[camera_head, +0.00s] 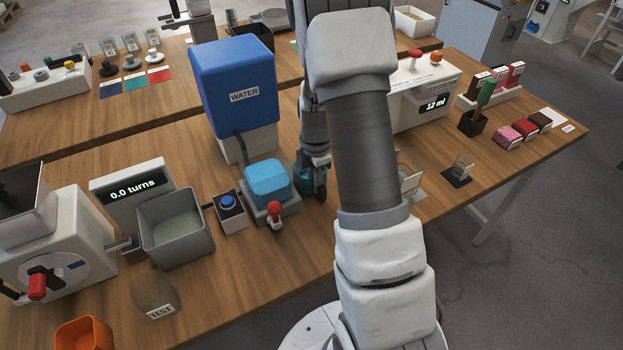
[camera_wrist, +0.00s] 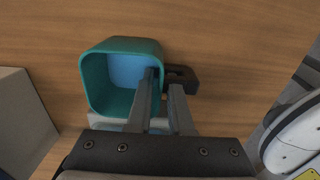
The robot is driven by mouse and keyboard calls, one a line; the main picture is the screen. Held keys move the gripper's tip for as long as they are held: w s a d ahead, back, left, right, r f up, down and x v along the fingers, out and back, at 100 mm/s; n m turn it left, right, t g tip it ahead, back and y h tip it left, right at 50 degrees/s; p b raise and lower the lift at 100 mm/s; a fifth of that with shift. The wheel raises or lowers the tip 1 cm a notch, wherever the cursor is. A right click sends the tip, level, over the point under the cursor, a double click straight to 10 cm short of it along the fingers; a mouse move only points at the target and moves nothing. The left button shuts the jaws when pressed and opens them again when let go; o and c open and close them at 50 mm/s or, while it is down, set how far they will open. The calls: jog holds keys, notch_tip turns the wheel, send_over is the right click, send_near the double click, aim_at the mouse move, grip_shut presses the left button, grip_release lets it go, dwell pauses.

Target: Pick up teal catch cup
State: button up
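The teal catch cup (camera_wrist: 94,85) is a rounded square cup, seen from above in the wrist view, with a light blue area inside. In the head view it is a small teal patch (camera_head: 311,183), mostly hidden behind my gripper (camera_head: 320,190). My gripper points down at the cup's right side in the wrist view (camera_wrist: 166,82). Its two fingers are apart; the left one overlaps the cup's right side and the right one is outside it. A dark piece (camera_wrist: 183,79) lies beside the cup at the right fingertip. I cannot tell whether the fingers touch the wall.
A blue WATER tank (camera_head: 235,90) stands behind left. A light blue block on a grey base with a red-knobbed lever (camera_head: 274,212) is close left of my gripper. A grey bin (camera_head: 175,228) stands farther left. Right of my arm are a small black stand (camera_head: 457,174) and a tester (camera_head: 425,85).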

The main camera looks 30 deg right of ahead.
jog(key=shift+f, duration=0.15)
grip_shut()
dwell(1.4)
